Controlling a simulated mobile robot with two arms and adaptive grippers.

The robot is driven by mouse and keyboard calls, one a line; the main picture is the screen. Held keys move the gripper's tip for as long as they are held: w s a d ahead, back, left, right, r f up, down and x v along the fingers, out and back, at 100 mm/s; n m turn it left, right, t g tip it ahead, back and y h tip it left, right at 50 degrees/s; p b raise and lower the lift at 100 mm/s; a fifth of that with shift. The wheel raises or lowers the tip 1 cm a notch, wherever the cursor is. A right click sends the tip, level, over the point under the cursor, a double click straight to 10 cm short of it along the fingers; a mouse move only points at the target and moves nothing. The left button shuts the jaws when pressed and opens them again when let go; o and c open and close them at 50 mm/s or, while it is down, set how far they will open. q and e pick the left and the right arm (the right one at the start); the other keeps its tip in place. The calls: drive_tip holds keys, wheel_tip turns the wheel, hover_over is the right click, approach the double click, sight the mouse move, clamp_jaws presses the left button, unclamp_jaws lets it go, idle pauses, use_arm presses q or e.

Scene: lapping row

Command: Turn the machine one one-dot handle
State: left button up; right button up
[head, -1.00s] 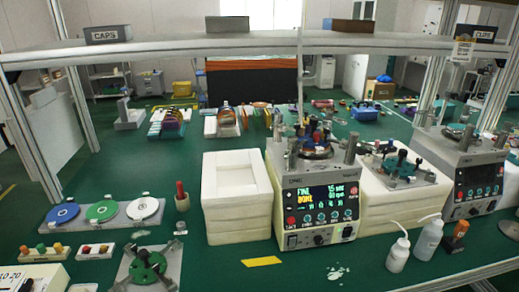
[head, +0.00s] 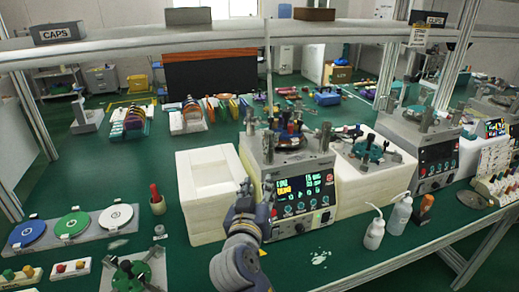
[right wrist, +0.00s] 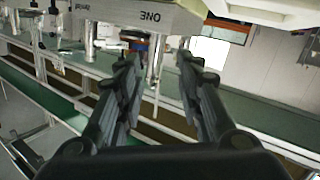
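Machine one (head: 285,165) is the grey lapping machine with the lit display, mid-bench in the head view. Its top carries small coloured parts (head: 289,130), red and blue among them; I cannot tell which handle has one dot. My right gripper (head: 245,186) is in front of the machine's left front edge, apart from the top parts. My left gripper is out of view.
White foam blocks (head: 205,230) stand left of the machine; more foam and a second machine (head: 425,155) stand right. Two wash bottles (head: 374,232) are at the front right. A shelf beam (head: 220,40) crosses above.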

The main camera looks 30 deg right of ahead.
drive_tip(key=m+h, duration=0.1)
approach(264, 152)
drive_tip(key=f, duration=0.1)
drive_tip(key=shift+t, duration=0.3)
drive_tip(key=p+x, duration=0.1)
drive_tip(key=x, duration=0.2)
drive_tip(key=p+x, duration=0.1)
drive_tip(key=x, duration=0.3)
drive_tip(key=p+x, duration=0.1)
drive_tip(key=x, duration=0.2)
drive_tip(key=shift+w+d+r, duration=0.15)
drive_tip(key=shift+d+r, duration=0.1)
drive_tip(key=shift+d, duration=0.1)
drive_tip(key=shift+w+d+f+p, duration=0.15)
drive_tip(key=shift+w+d+p, duration=0.15)
drive_tip(key=shift+d, duration=0.05)
clamp_jaws()
